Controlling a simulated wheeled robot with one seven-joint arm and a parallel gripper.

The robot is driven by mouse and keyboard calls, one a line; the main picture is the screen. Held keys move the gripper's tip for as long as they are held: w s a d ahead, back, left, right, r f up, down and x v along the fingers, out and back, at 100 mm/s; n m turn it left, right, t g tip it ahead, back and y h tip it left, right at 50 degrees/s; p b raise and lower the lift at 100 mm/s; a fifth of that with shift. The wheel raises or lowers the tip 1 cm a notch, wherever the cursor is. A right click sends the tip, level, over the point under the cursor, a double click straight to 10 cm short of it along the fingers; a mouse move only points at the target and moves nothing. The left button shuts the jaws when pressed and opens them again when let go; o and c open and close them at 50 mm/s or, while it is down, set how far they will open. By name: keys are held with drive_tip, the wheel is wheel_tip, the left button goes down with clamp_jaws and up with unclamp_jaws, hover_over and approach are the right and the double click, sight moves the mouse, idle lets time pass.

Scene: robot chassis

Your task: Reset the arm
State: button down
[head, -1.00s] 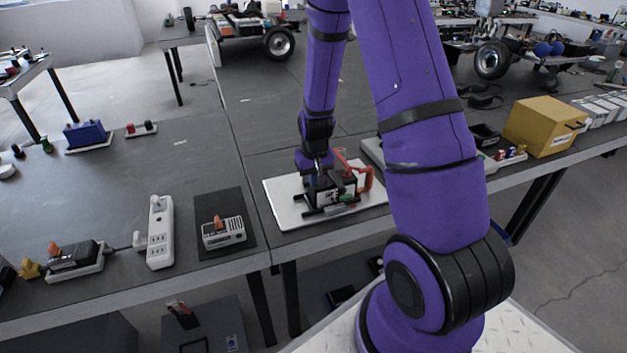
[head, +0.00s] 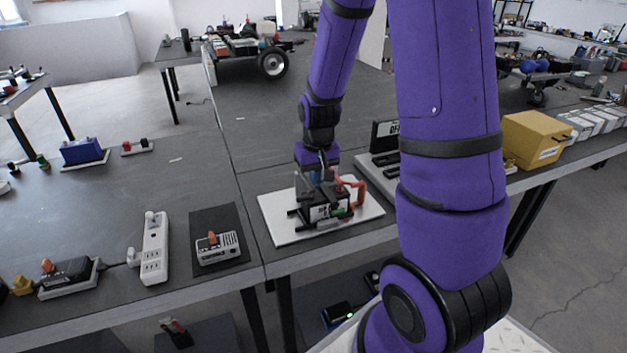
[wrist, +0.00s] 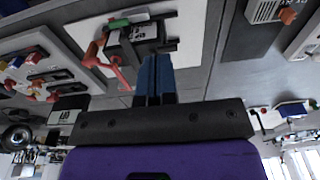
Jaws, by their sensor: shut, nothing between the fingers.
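My purple arm reaches over the dark workbench (head: 110,200). My gripper (wrist: 153,68) shows in the wrist view with its blue fingers together and nothing between them. In the head view my gripper (head: 326,170) points down just behind a black device with a red handle (head: 326,206), which stands on a white board (head: 275,222). The device also shows just beyond my fingertips in the wrist view (wrist: 135,45). In the head view I cannot tell how wide the gap is between fingertips and device.
A white power strip (head: 154,250) and a grey boxed device (head: 217,247) on a dark mat lie to the left. A yellow box (head: 533,138) stands at the right. A grey panel with a dark display (head: 385,137) stands behind my arm. The bench's front edge is close.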

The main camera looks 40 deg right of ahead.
drive_tip(key=shift+s+r, duration=0.15)
drive_tip(key=shift+r, duration=0.05)
drive_tip(key=shift+a, duration=0.1)
drive_tip(key=s+a+r+n+t, duration=0.1)
drive_tip(key=s+a+r, duration=0.2)
drive_tip(key=r, duration=0.5)
drive_tip(key=s+a+r+n+t, duration=0.1)
drive_tip(key=s+a+r, duration=0.2)
drive_tip(key=r, duration=0.4)
drive_tip(key=s+a+r+n+t, duration=0.1)
drive_tip(key=s+a+r, duration=0.3)
drive_tip(key=s+r, duration=0.5)
drive_tip(key=shift+s+a+r+t, duration=0.4)
drive_tip(key=shift+s+t, duration=0.1)
drive_tip(key=shift+s, duration=1.45)
